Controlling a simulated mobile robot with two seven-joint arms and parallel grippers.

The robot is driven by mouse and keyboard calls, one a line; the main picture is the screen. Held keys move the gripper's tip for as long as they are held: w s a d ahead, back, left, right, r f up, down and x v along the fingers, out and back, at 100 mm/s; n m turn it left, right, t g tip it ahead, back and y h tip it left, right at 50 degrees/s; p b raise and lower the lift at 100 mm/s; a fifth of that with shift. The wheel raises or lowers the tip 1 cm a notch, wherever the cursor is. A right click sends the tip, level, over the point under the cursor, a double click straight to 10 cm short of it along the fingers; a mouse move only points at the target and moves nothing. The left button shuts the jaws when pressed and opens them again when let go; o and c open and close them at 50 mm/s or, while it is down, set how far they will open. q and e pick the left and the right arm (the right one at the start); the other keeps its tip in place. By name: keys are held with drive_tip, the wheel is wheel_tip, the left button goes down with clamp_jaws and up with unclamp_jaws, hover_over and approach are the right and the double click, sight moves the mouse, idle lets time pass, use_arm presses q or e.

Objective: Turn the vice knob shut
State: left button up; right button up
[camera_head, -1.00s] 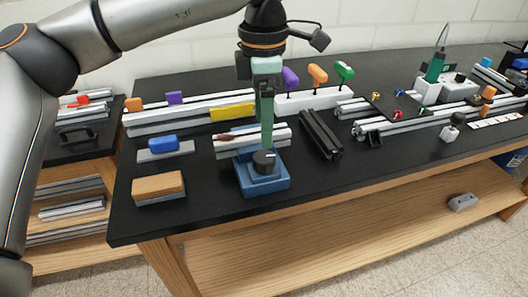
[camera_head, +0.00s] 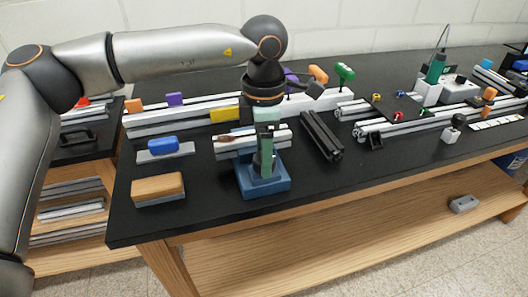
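The vice (camera_head: 282,184) is a blue block near the front edge of the black bench, left of centre. Its dark round knob on top is mostly hidden behind my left gripper, with dark edges showing on both sides. My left gripper (camera_head: 266,163) points straight down over the vice, its green fingers at knob height. I see the fingers nearly edge-on, one in front of the other, so their gap is hidden. I cannot tell whether they touch the knob. My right gripper is out of view.
A wooden-topped block (camera_head: 158,187) and a blue item on a grey plate (camera_head: 165,148) lie to the left. A pale bar (camera_head: 228,147) stands close behind the vice. Black extrusions (camera_head: 322,136) lie to the right. Bare bench lies right of the vice.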

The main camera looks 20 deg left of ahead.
use_arm(q)
clamp_jaws()
drive_tip(key=shift+m, duration=0.6)
drive_tip(key=shift+o, duration=1.8)
unclamp_jaws()
wheel_tip(320, 180, up, 13)
drive_tip(key=p, duration=0.1)
drive_tip(key=shift+f, duration=0.2)
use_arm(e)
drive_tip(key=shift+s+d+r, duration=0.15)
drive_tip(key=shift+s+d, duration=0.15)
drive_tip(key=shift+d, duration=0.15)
use_arm(q)
drive_tip(key=shift+s+f, duration=0.1)
